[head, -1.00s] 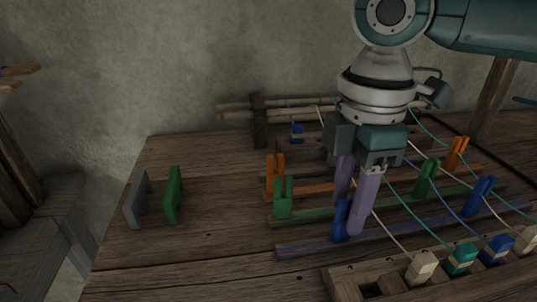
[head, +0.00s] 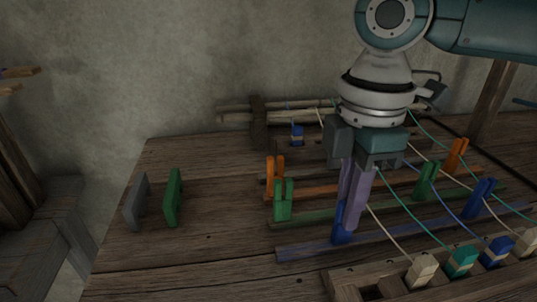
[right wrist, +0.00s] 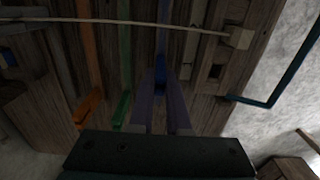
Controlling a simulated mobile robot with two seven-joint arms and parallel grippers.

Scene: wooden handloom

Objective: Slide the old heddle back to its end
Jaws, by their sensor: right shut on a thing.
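A blue heddle (head: 341,236) stands near the left end of the blue rail (head: 405,236) at the front of the loom. My right gripper (head: 352,226) has its lilac fingers shut on this heddle and partly hides it. In the right wrist view the blue heddle (right wrist: 160,74) shows between the fingertips (right wrist: 160,92). A second blue heddle (head: 479,197) stands farther right along the same rail, by the threads. My left gripper is not in view.
Green (head: 283,200) and orange (head: 275,176) heddles stand at the left ends of the rails behind. Green (head: 427,180) and orange (head: 456,156) heddles stand to the right. Thread blocks (head: 461,261) line the front bar. Green (head: 173,197) and grey (head: 137,202) plates stand on the left board.

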